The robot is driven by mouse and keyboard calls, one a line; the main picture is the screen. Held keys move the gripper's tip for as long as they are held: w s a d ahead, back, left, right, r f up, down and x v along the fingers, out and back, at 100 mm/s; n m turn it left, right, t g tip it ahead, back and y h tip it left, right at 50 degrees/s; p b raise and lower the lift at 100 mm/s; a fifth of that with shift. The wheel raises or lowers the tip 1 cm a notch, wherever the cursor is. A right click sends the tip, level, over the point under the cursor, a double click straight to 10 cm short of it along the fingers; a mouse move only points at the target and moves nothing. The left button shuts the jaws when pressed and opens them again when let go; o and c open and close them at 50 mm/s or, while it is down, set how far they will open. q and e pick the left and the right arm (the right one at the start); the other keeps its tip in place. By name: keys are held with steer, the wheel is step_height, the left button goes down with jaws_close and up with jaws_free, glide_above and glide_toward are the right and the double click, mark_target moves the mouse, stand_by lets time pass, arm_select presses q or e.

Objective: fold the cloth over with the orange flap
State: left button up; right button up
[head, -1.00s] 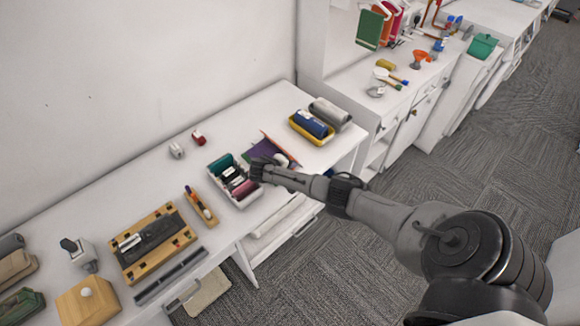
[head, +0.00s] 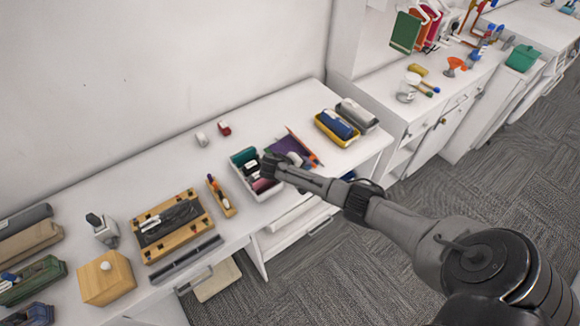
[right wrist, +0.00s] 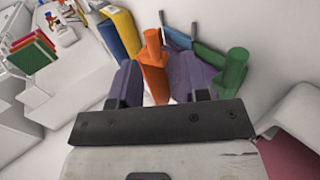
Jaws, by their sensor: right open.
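A dark purple cloth (head: 288,145) lies on the white table, with orange and a little blue showing at its right side. My right gripper (head: 270,163) is open beside the cloth's near left side. Its dark fingers (right wrist: 157,97) stand apart, with the orange piece beyond and between them. The arm hides part of the cloth. My left gripper is not in view.
A white tray (head: 262,194) with several rolls stands close to my right gripper. A yellow tray (head: 326,132) with a blue roll is behind the cloth to the right. Two small blocks, white and red (head: 224,129), sit near the wall. The tabletop around them is clear.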

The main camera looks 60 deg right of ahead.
steer(key=v, duration=0.9)
steer(key=shift+b, duration=0.3)
steer(key=shift+a, duration=0.1)
